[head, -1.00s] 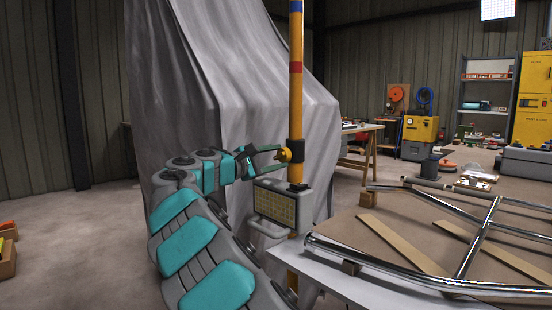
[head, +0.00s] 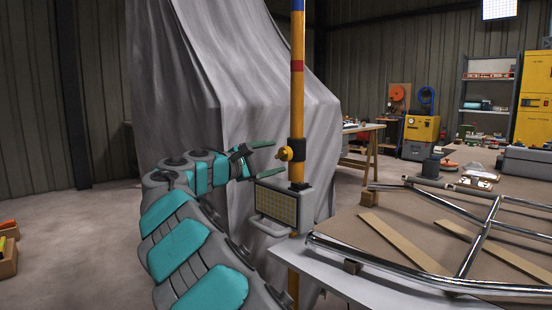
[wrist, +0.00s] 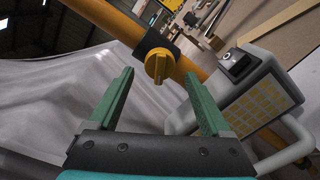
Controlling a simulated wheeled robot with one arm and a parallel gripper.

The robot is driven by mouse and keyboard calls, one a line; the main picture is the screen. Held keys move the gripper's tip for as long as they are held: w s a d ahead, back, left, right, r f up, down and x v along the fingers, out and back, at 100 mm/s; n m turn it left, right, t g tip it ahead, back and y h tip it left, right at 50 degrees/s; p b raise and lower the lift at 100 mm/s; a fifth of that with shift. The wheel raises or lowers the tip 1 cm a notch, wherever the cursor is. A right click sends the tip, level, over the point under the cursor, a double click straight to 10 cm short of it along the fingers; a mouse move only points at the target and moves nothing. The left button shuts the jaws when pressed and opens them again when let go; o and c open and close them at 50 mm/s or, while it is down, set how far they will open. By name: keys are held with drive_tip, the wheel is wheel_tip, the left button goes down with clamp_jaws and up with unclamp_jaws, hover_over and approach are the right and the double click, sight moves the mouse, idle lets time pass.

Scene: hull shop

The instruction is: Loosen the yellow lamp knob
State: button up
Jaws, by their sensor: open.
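The yellow lamp knob (head: 284,154) sticks out to the left of a black clamp (head: 297,150) on a yellow pole (head: 298,100). In the wrist view the knob (wrist: 159,66) shows its ridged grip, ahead of my fingers and between their lines. My gripper (head: 268,159) is open and empty, just left of the knob and apart from it. In the wrist view my two green fingers (wrist: 160,100) are spread wide with nothing between them. The grey lamp box (head: 285,206) with a yellowish grid panel hangs on the pole below the clamp.
The lamp box (wrist: 245,98) is close to my right finger in the wrist view. A grey drape (head: 235,120) hangs behind the pole. A bench (head: 410,225) with chrome tube frames (head: 475,245) stands to the right. The floor at left is mostly open.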

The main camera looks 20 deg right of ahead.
drive_tip(key=v, duration=0.6)
